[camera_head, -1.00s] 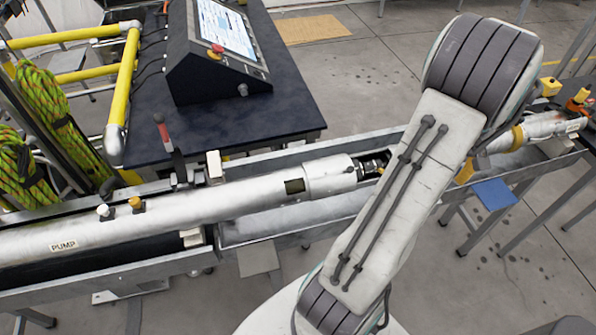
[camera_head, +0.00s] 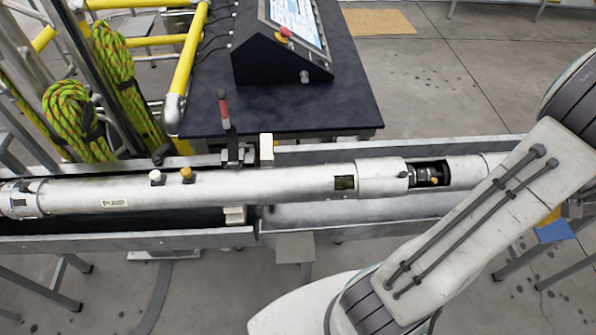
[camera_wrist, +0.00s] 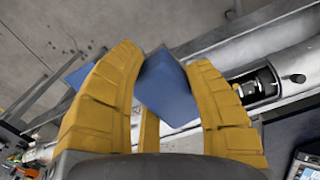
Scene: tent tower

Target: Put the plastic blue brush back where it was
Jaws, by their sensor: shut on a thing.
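No bristles can be made out. The piece is tilted and held above the floor and metal trough. In the head view, my arm hides most of the gripper; a bit of yellow shows at the right edge. A flat blue patch (camera_head: 553,231) is there too; I cannot tell if it is the brush or a separate surface. Another blue patch (camera_wrist: 78,75) lies behind the left finger in the wrist view.
A long metal pump tube (camera_head: 260,187) lies along a metal trough (camera_head: 130,240). Behind it stands a dark table (camera_head: 290,110) with a control console (camera_head: 285,50). Yellow rails (camera_head: 187,60) and green ropes (camera_head: 75,120) are at the left. Open floor (camera_head: 440,85) lies behind the trough.

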